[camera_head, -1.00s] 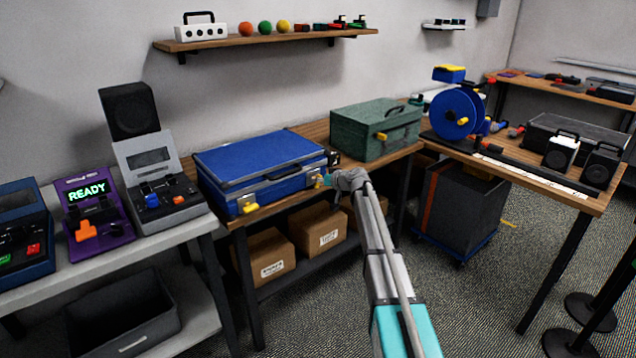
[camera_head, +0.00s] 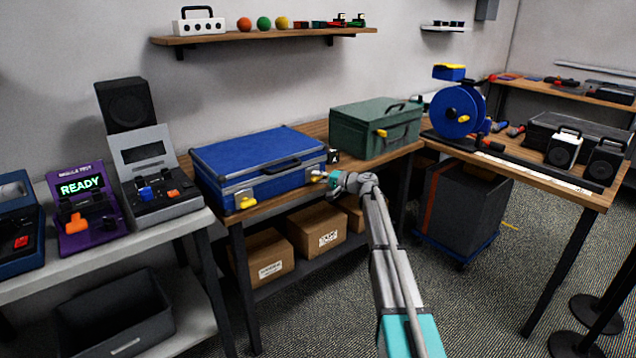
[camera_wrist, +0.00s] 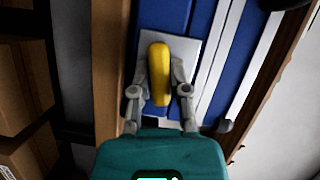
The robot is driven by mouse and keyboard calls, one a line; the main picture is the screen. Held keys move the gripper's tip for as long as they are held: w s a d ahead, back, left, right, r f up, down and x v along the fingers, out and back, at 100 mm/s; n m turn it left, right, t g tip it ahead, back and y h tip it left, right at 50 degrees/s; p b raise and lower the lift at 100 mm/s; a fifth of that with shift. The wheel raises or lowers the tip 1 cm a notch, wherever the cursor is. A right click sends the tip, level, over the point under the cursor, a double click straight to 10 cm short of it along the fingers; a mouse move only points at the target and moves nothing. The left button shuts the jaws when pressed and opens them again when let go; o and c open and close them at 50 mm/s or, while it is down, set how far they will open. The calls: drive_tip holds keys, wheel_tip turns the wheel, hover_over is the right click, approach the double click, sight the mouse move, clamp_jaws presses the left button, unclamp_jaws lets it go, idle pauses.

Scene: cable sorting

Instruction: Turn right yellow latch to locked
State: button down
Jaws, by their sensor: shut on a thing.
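The blue case (camera_head: 250,158) lies closed on the wooden bench, its black handle facing front. Its right yellow latch (camera_head: 316,173) sits on a silver plate at the right of the front side. My gripper (camera_head: 327,177) reaches it from the front right. In the wrist view the right yellow latch (camera_wrist: 158,58) is upright in the picture on its pale plate (camera_wrist: 186,62). My gripper (camera_wrist: 160,92) has one finger on each side of it and is shut on it. The left yellow latch (camera_head: 246,203) is at the case's front left corner.
A small dark object (camera_head: 333,156) is close behind my gripper. Cardboard boxes (camera_head: 318,230) sit on the shelf below. A purple READY device (camera_head: 86,212) stands at left.

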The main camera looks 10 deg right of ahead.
drive_tip(key=shift+f+m+t+y+b, duration=0.15)
drive_tip(key=shift+m+t+y+b, duration=0.2)
drive_tip(key=shift+m+b, duration=0.55)
drive_tip(key=shift+m, duration=0.3)
drive_tip(key=c, duration=0.6)
unclamp_jaws()
drive_tip(key=shift+s+d, duration=0.1)
drive_tip(key=shift+d, duration=0.05)
drive_tip(key=v, duration=1.1)
drive_tip(key=shift+s+d, duration=0.2)
drive_tip(key=shift+d, duration=0.15)
